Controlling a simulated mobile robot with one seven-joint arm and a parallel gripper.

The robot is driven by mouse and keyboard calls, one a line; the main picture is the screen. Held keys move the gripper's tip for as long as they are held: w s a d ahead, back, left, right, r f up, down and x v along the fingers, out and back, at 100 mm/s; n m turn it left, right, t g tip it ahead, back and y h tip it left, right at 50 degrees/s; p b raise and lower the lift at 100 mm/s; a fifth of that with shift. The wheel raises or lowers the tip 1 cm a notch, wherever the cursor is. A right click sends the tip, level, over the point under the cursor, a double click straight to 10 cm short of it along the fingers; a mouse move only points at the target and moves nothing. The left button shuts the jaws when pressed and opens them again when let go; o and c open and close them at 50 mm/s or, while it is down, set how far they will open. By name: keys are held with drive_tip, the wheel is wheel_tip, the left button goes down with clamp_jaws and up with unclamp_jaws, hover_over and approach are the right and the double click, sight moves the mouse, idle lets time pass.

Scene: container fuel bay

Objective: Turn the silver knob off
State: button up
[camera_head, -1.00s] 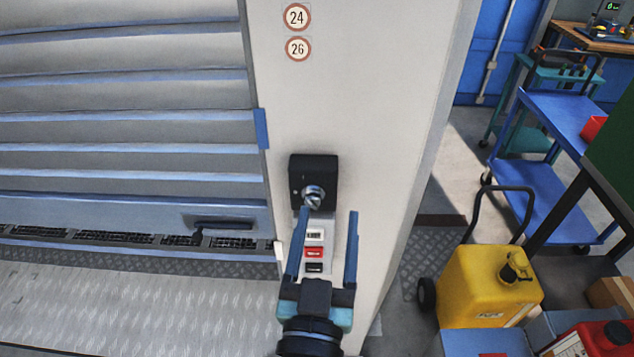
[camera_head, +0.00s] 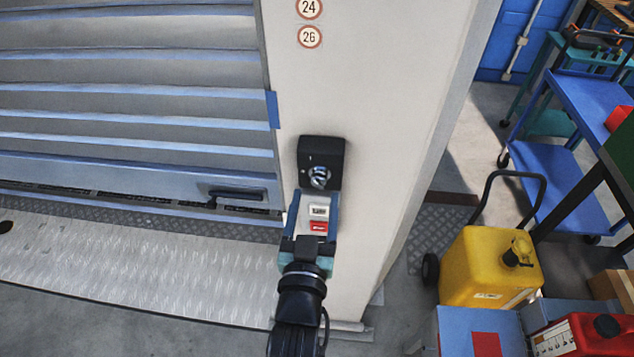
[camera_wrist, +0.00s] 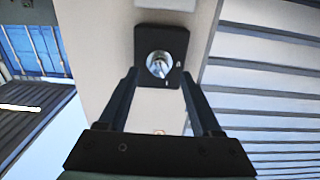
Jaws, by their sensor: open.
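The silver knob (camera_head: 319,176) sits on a black switch box (camera_head: 322,150) on the pale pillar. In the wrist view the knob (camera_wrist: 159,65) shows on its black plate (camera_wrist: 177,42), beyond and between the fingertips. My gripper (camera_head: 314,198) is open and empty, just below the knob in the head view. In the wrist view my gripper (camera_wrist: 160,78) has its two fingers spread apart. I cannot tell whether a fingertip touches the box.
A panel with white and red buttons (camera_head: 318,226) lies below the box, partly behind my gripper. A slatted shutter (camera_head: 130,100) is on the left. A yellow fuel can (camera_head: 480,268), a blue cart (camera_head: 590,110) and boxes crowd the right. Floor at lower left is clear.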

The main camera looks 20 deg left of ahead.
sight(318, 184)
drive_tip(key=shift+x, duration=1.65)
clamp_jaws()
